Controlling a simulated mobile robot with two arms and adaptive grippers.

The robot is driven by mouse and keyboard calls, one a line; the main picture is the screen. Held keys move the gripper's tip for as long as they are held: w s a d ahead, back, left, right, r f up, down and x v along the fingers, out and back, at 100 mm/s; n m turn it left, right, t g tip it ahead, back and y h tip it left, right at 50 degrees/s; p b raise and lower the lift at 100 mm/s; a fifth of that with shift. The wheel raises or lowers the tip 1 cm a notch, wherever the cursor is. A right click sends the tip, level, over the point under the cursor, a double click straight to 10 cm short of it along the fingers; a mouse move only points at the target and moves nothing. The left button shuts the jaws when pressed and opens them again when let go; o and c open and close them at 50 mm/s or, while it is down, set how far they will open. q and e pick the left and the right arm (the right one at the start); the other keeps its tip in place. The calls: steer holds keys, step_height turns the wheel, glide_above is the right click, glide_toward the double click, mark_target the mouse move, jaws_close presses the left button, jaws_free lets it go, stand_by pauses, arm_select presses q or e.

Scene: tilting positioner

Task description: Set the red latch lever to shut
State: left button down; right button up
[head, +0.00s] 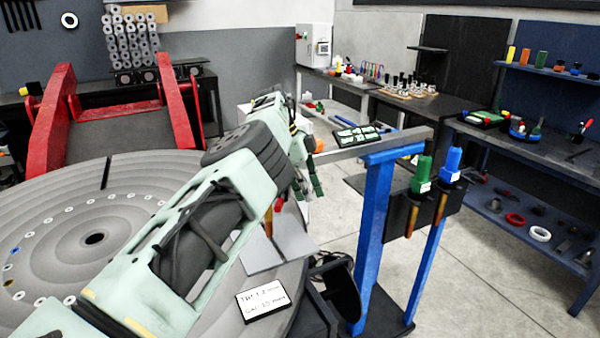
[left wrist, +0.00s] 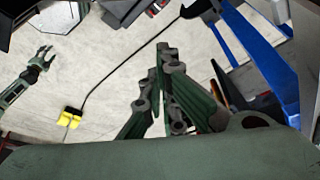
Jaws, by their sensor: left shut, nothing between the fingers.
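My left arm crosses the head view from the lower left. Its left gripper (head: 308,188) points down beyond the edge of the grey round table (head: 35,210). In the left wrist view the left gripper (left wrist: 163,52) has its fingers together with nothing between them. A small red part (head: 278,203) shows just left of the gripper, above a grey plate (head: 285,245); it is mostly hidden by my arm, and I cannot tell whether it is the latch lever. In the left wrist view my right gripper (left wrist: 45,58) is at the far left, fingers apart, empty.
A blue stand (head: 372,230) holds green (head: 421,172) and blue (head: 451,165) handled tools right of my gripper. A white label (head: 262,300) lies on the table edge. Red brackets (head: 50,120) stand behind. Benches line the back and right; floor between is clear.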

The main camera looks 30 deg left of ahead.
mark_target(281, 200)
arm_select(q)
steer(key=a+f+p, duration=0.1)
steer(key=s+a+f+p, duration=0.1)
steer(key=a, duration=0.1)
steer(key=shift+a, duration=0.25)
arm_select(e)
steer(key=w+r, duration=0.1)
steer(key=a+r, duration=0.1)
steer(key=r, duration=0.1)
steer(key=shift+w, duration=0.35)
arm_select(q)
steer(key=shift+s+a, duration=0.1)
arm_select(e)
steer(key=shift+s+f, duration=0.1)
steer(key=shift+s, duration=0.05)
